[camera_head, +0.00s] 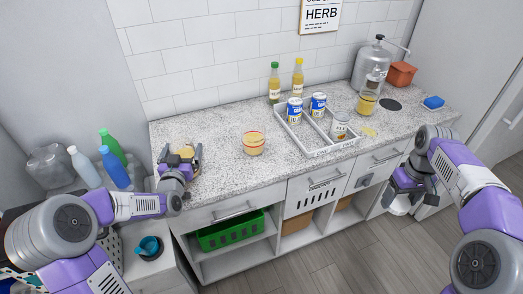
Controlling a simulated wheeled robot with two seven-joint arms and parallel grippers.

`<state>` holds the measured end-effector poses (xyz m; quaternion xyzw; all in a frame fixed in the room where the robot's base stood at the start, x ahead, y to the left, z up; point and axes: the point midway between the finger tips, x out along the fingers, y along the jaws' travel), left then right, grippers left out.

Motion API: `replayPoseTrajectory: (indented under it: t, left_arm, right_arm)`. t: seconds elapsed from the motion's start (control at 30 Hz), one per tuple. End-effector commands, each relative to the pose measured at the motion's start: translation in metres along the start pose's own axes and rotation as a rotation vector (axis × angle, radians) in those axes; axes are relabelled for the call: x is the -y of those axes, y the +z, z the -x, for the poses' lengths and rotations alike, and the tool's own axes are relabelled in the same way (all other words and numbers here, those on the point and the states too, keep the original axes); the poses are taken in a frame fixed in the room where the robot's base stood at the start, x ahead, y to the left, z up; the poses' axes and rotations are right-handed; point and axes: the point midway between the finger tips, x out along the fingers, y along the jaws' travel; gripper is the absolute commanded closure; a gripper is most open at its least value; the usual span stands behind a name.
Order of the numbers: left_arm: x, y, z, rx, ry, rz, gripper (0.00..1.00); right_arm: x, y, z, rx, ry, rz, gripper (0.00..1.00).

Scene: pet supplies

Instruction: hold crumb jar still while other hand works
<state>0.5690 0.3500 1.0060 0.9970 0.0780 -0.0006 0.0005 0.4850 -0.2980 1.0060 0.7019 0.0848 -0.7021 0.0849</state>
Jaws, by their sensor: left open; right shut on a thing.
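My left gripper (181,154) is open at the left end of the speckled counter, with its fingers on either side of a small tan-yellow item (186,152). Whether they touch it, I cannot tell. A clear jar with orange-tan contents (254,144) stands upright on the counter, to the right of my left gripper and apart from it. Which of these is the crumb jar is not certain. My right gripper (402,192) is in front of the counter's right part, shut on a pale, whitish object (398,206), mostly hidden by the gripper.
A white divided tray (315,146) holds two blue-white cans (295,110) and a jar (340,125). Two bottles (274,84) stand behind it. A metal dispenser (371,62), a glass of yellow contents (367,103) and an orange box (401,74) are right. The counter's middle front is clear.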

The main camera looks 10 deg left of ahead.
Motion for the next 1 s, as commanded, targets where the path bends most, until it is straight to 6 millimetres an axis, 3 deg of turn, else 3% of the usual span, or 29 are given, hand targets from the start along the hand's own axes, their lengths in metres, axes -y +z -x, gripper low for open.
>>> replayPoseTrajectory:
  t: [0.33, 0.7, 1.0]
  left_arm:
    - [0.0, -0.001, -0.001, -0.001, 0.0, -0.001, 0.0]
    - [0.0, -0.001, -0.001, -0.003, 0.0, -0.001, 0.53]
    - [0.0, -0.012, -0.001, -0.007, -0.001, -0.002, 0.53]
  right_arm:
    - [0.0, 0.0, 0.0, 0.0, 0.0, 0.0, 0.54]
    - [0.0, 0.0, 0.0, 0.0, 0.0, 0.0, 0.54]
    - [0.0, 0.0, 0.003, 0.0, 0.0, 0.0, 0.54]
